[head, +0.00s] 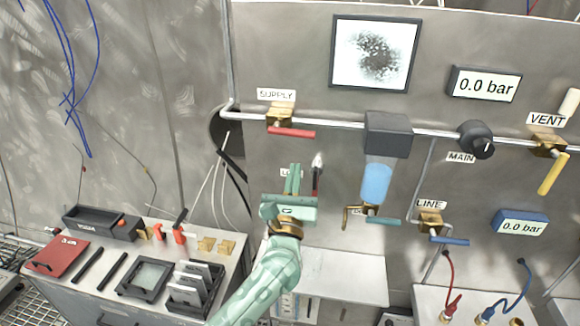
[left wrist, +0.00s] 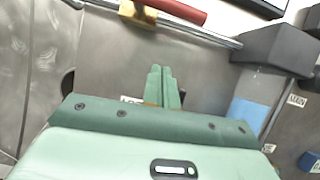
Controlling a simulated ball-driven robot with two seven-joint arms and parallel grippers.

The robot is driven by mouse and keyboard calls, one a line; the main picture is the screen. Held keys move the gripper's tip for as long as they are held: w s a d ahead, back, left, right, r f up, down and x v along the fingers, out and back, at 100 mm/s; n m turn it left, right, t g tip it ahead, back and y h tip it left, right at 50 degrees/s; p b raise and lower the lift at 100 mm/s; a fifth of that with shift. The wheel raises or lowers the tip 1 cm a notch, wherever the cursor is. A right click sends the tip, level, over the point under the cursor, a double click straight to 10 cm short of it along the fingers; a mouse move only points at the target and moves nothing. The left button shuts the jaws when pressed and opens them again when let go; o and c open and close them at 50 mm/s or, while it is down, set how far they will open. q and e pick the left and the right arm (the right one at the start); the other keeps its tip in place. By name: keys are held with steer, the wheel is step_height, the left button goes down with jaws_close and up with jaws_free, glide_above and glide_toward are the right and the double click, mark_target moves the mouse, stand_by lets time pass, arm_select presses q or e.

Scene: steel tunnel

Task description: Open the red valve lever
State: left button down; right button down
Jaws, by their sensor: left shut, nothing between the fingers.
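The red valve lever (head: 292,132) sits on a brass valve (head: 281,113) under the SUPPLY label. It points right, roughly along the steel pipe and just below it. In the left wrist view the red lever (left wrist: 178,10) shows at the top edge, with part of the brass valve (left wrist: 137,13). My left gripper (head: 293,168) is shut and empty, its fingers pointing up at the panel below the lever, apart from it. Its closed fingers also show in the left wrist view (left wrist: 162,74). The gripper partly hides a label behind it. My right gripper is not in view.
A grey-topped filter with a blue bowl (head: 376,183) hangs right of my gripper. A brass valve with a blue lever (head: 449,240) and a yellow VENT lever (head: 553,174) are farther right. A tool bench (head: 140,250) stands at lower left. Both gauges read 0.0 bar.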

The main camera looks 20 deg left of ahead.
arm_select(q)
steer(key=b+v, duration=0.1)
steer(key=v, duration=0.6)
steer(key=shift+s+d+r, duration=0.25)
steer(key=shift+s+r, duration=0.05)
steer(key=shift+s+d, duration=0.1)
steer(key=shift+d, duration=0.05)
